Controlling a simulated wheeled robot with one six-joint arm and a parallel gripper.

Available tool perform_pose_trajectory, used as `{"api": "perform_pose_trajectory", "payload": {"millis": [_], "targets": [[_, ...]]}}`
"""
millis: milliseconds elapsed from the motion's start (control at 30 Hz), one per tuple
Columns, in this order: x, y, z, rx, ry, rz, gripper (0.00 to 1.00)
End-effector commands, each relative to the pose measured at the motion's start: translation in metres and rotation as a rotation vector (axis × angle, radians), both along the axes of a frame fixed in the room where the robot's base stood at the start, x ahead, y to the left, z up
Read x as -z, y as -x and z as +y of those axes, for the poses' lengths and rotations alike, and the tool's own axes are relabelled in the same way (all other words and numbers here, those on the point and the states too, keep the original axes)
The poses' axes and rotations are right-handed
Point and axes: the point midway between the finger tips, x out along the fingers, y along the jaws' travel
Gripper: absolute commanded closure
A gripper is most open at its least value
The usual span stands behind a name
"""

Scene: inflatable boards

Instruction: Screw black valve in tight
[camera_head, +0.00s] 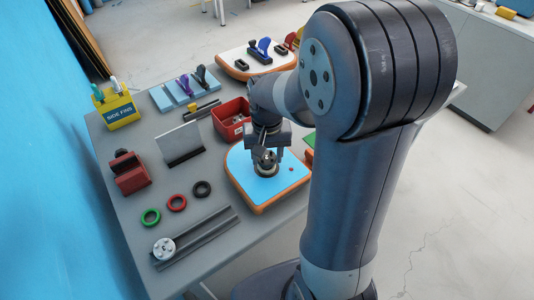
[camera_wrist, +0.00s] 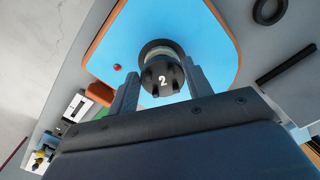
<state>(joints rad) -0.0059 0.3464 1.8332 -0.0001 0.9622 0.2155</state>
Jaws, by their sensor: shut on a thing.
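The black valve (camera_wrist: 162,78) has a ribbed cap marked with a white 2. It sits at a round fitting with a pale inner ring on the blue inflatable board (camera_wrist: 205,35), which has an orange-brown edge. My gripper (camera_wrist: 160,88) is shut on the valve, one finger on each side of the cap. In the head view my gripper (camera_head: 265,158) points down over the board (camera_head: 240,170), and the fitting shows just below it. I cannot tell how deep the valve sits in the fitting. A small red dot (camera_wrist: 117,67) lies on the board beside the valve.
Green (camera_head: 150,217), red (camera_head: 177,203) and black (camera_head: 201,189) rings lie on the grey table left of the board. A red bin (camera_head: 231,122) stands behind it. A red clamp-like block (camera_head: 130,174), an upright plate (camera_head: 180,142) and a dark rail (camera_head: 205,240) are also nearby.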

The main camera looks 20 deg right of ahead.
Motion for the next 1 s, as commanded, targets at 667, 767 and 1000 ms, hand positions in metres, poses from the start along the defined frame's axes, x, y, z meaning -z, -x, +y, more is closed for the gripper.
{"api": "perform_pose_trajectory", "payload": {"millis": [667, 767, 1000], "targets": [[0.013, 0.000, 0.000, 0.000, 0.000, 0.000, 0.42], [0.013, 0.000, 0.000, 0.000, 0.000, 0.000, 0.34], [0.013, 0.000, 0.000, 0.000, 0.000, 0.000, 0.27]]}}
